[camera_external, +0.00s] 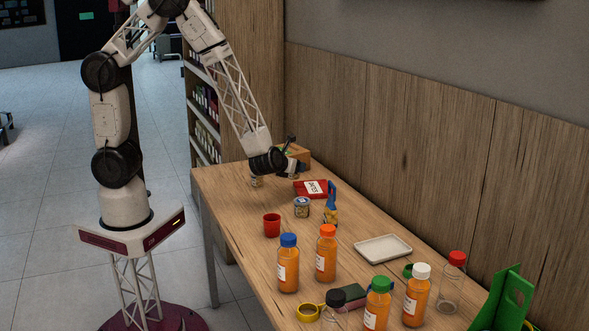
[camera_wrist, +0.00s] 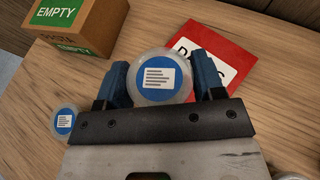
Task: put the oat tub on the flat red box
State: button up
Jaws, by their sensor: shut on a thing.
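My gripper (camera_wrist: 162,88) has its two blue fingers on either side of a round tub (camera_wrist: 161,72) with a translucent lid and a blue label. The label's print is too small to read, so I cannot tell the contents by name. The flat red box (camera_wrist: 234,72) with a white label lies on the table to the right, its left part covered by the tub in the wrist view. In the external view my gripper (camera_external: 297,166) is just behind the red box (camera_external: 308,194), and the held tub is not clearly visible there.
A cardboard box marked EMPTY (camera_wrist: 98,18) stands at the upper left. A smaller-looking blue-labelled tub (camera_wrist: 64,121) is left of my gripper. Another tub (camera_external: 302,208), a blue bottle (camera_external: 331,208) and a red cup (camera_external: 271,225) stand nearer; a pale tray (camera_external: 383,248) lies rightward.

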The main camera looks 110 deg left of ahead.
jog(key=w+a, duration=0.1)
jog(key=w, duration=0.1)
jog(key=w+a, duration=0.1)
jog(key=w, duration=0.1)
jog(key=w+a, duration=0.1)
jog(key=w, duration=0.1)
jog(key=shift+w+a+f, duration=0.25)
jog(key=shift+a+f, duration=0.1)
jog(key=shift+a, duration=0.05)
jog(key=shift+f, duration=1.75)
jog(key=shift+f, duration=0.15)
jog(key=o, duration=1)
jog(key=shift+r, duration=0.2)
jog(key=shift+v, duration=6)
